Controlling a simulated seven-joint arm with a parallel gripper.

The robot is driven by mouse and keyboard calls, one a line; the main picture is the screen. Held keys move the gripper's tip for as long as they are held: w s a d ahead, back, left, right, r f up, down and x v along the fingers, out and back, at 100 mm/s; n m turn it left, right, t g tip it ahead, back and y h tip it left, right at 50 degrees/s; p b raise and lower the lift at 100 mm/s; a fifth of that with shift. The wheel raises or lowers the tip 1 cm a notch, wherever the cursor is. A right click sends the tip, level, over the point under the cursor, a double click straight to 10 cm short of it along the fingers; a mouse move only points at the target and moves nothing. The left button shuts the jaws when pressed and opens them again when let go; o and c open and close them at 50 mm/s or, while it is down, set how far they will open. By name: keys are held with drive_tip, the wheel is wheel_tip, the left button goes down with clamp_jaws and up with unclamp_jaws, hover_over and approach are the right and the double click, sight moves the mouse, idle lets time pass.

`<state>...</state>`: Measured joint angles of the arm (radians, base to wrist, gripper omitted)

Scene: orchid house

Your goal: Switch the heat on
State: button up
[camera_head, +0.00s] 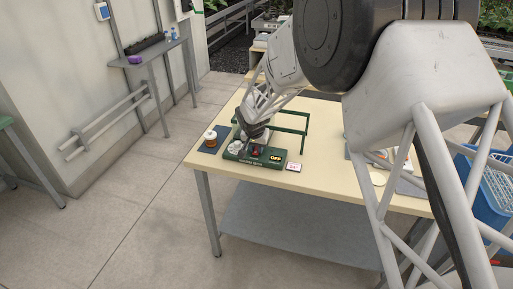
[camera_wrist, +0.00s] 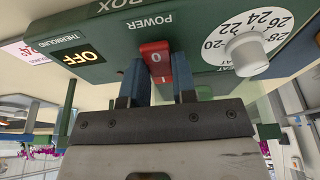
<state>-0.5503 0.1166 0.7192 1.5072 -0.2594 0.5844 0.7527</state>
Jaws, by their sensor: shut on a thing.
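The green control box (camera_head: 245,159) stands near the left front edge of the table, and its panel fills the top of the wrist view. A red rocker switch (camera_wrist: 156,55) marked "0" sits under the word POWER. A small black display (camera_wrist: 78,58) reads OFF in yellow; it also shows in the head view (camera_head: 276,158). A white dial (camera_wrist: 247,52) with temperature numbers is right of the switch in the wrist view. My gripper (camera_wrist: 160,80) is shut on the red switch, with one blue finger on each side. It comes down from above in the head view (camera_head: 256,143).
The box has a green frame (camera_head: 292,115) behind it. A blue basket (camera_head: 488,190) is at far right. Bare tabletop (camera_head: 325,155) lies right of the card.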

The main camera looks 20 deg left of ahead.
drive_tip(key=shift+w+g, duration=0.2)
drive_tip(key=shift+g, duration=0.65)
drive_tip(key=shift+w+g, duration=0.15)
drive_tip(key=shift+g, duration=0.7)
drive_tip(key=o, duration=0.9)
drive_tip(key=shift+r, duration=0.1)
drive_tip(key=shift+w+r, duration=0.15)
drive_tip(key=shift+r, duration=3.65)
